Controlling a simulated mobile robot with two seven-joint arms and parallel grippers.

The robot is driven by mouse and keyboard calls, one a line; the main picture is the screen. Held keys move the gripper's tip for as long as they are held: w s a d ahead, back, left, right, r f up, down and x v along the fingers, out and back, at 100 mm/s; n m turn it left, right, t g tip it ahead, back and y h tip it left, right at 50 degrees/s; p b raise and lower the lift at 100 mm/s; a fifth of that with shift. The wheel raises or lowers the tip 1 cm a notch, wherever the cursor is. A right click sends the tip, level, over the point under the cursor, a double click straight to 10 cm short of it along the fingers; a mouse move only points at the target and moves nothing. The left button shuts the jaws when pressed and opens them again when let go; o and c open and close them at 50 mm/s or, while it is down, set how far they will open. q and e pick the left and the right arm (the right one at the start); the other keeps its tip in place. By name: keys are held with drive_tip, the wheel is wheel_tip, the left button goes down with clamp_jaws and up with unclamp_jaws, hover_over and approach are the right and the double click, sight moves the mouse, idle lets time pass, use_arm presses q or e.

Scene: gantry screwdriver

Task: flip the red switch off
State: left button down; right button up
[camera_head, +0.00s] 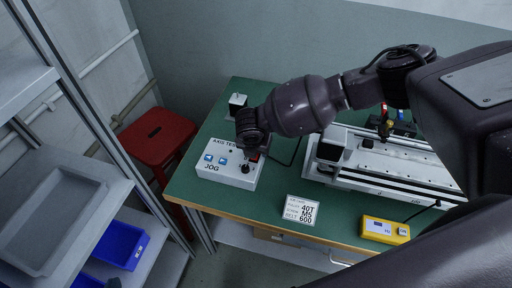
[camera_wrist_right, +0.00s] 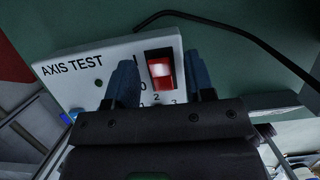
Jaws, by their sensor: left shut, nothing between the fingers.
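The red switch (camera_wrist_right: 160,69) sits in a black frame at the upper right of the white AXIS TEST control box (camera_wrist_right: 89,68). The I and 0 marks are beside it; I cannot tell which end is pressed in. In the head view the box (camera_head: 213,170) stands at the table's left end. My right gripper (camera_wrist_right: 161,82) is open, with one blue finger on each side of the switch and nothing held. In the head view its arm comes from the right and the gripper (camera_head: 254,148) largely hides the switch. I cannot make out my left gripper.
A black joystick (camera_head: 246,169) stands on the box front. The gantry rail (camera_head: 400,172) lies to the right on the green table (camera_head: 240,205). A sign card (camera_head: 302,211) and a yellow device (camera_head: 385,230) are near the front edge. A red stool (camera_head: 157,136) stands left.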

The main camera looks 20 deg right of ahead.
drive_tip(key=p+v, duration=0.1)
drive_tip(key=v, duration=0.9)
drive_tip(key=shift+r+p, duration=0.35)
drive_tip(key=shift+r, duration=0.05)
drive_tip(key=shift+s, duration=0.1)
